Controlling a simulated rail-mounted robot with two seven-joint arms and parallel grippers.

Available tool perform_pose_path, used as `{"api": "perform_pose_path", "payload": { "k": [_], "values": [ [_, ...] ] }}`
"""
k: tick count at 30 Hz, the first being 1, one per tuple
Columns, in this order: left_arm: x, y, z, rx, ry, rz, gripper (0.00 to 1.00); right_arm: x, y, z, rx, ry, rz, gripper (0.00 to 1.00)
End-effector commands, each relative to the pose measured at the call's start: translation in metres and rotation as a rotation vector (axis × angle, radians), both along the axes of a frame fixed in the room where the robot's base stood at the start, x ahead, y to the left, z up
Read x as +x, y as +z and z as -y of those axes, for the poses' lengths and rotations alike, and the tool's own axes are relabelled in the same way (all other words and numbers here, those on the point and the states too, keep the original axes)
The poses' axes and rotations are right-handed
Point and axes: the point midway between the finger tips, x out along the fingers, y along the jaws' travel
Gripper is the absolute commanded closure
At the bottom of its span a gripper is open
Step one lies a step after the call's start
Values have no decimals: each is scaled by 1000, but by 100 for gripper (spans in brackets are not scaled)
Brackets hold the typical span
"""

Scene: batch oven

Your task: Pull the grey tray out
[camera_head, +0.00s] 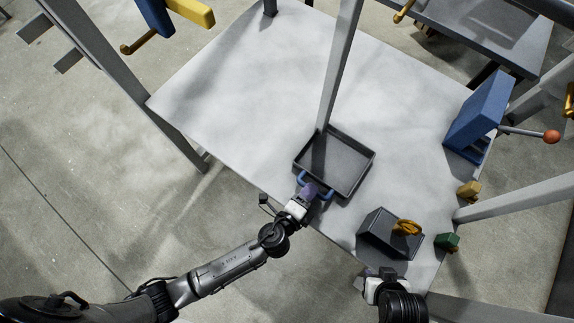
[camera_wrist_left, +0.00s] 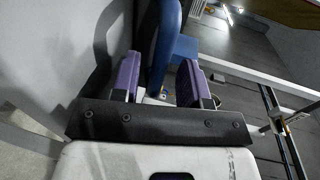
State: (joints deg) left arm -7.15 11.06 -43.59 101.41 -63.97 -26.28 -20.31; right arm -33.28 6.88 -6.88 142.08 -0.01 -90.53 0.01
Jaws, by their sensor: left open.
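The grey tray (camera_head: 350,162) lies flat and empty on the light table top, with a blue handle (camera_head: 301,178) on its near side. My left gripper (camera_head: 310,190) is at this handle, its purple fingers over the handle's middle. In the left wrist view my left gripper (camera_wrist_left: 158,80) is open, and part of the blue handle (camera_wrist_left: 166,40) stands between its two fingers. I cannot tell whether a finger touches it. My right gripper (camera_head: 372,271) is low at the right, by the table's near edge. Its fingers are too small to tell open from shut.
A dark box (camera_head: 376,232) with a yellow ring-like piece (camera_head: 407,227) stands right of the tray. A blue box with a red-knobbed lever (camera_head: 478,115) stands at the table's right. A grey post (camera_head: 341,65) rises by the tray. The table's left part (camera_head: 215,95) is clear.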

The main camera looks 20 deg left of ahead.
Motion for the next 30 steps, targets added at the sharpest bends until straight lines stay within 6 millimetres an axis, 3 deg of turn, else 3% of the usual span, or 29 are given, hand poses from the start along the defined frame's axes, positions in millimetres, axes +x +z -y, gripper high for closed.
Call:
{"api": "perform_pose_path", "payload": {
  "k": [6,15,21,30],
  "values": [
    [-43,8,-15,-1,-1,-4,59,0,1,0,0,0,0,57],
    [-89,18,-32,0,0,-1,59,0,-2,0,0,0,0,57],
    [-105,22,-38,0,0,0,59,0,-4,0,0,0,1,57],
    [-110,24,-40,-1,-1,1,59,0,-4,0,0,0,1,57]
  ]
}}
